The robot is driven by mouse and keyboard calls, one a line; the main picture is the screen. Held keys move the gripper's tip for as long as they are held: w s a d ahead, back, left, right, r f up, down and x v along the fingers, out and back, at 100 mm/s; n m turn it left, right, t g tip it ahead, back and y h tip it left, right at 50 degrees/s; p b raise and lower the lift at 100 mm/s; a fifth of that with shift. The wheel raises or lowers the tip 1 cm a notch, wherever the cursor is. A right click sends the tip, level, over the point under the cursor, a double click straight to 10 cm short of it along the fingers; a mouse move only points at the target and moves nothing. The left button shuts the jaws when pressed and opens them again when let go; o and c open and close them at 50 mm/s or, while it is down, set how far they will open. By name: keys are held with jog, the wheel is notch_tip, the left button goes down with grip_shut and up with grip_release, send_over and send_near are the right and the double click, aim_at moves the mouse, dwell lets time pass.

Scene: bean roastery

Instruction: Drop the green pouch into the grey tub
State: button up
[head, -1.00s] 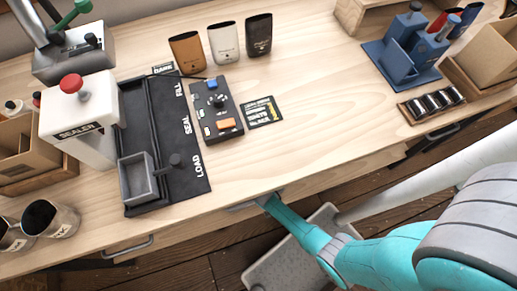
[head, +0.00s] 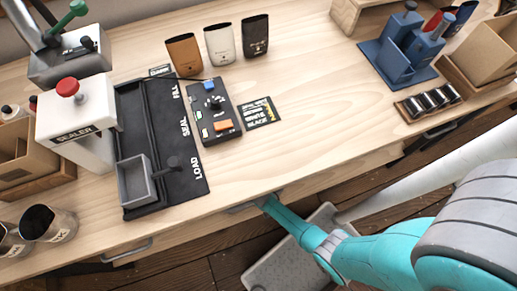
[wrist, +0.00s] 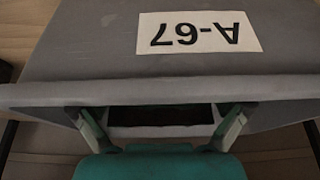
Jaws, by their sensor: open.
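No green pouch shows in either view. My gripper (wrist: 162,115) is open in the wrist view, its two fingers apart in front of a grey body (wrist: 80,45) with an upside-down "A-67" label. A dark slot lies between the fingers, and nothing is visibly held. I cannot tell whether this grey body is the grey tub. In the head view my teal arm reaches to the bench's front edge, by a drawer handle; its fingers are not clearly visible there. A small grey open box (head: 136,182) sits at the LOAD end of the black sealer track.
Orange (head: 184,54), white (head: 221,43) and black (head: 255,36) pouches stand at the back of the bench. A control box (head: 213,110) and sign (head: 261,112) lie mid-bench. The sealer (head: 75,125) and metal cups (head: 45,223) are left; a blue rack (head: 400,60) is right. The bench's right-centre is clear.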

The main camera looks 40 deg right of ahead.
jog(key=shift+r, duration=0.6)
jog(key=v, duration=1.1)
jog(key=shift+s+r, duration=0.25)
jog(key=shift+r, duration=0.1)
jog(key=shift+s, duration=0.1)
jog(key=s+r+n+t, duration=0.1)
jog(key=s+r+t, duration=0.2)
jog(key=r, duration=1.2)
jog(key=s+r+n+t+y, duration=0.1)
jog(key=s+r+t, duration=0.3)
jog(key=s+r, duration=0.5)
jog(key=s+r+n+t, duration=0.1)
jog(key=s+r+t, duration=0.2)
jog(key=r, duration=1.8)
jog(key=s, duration=0.3)
jog(key=shift+a+n+t, duration=0.2)
jog(key=shift+n+t, duration=0.1)
jog(key=shift+t, duration=0.1)
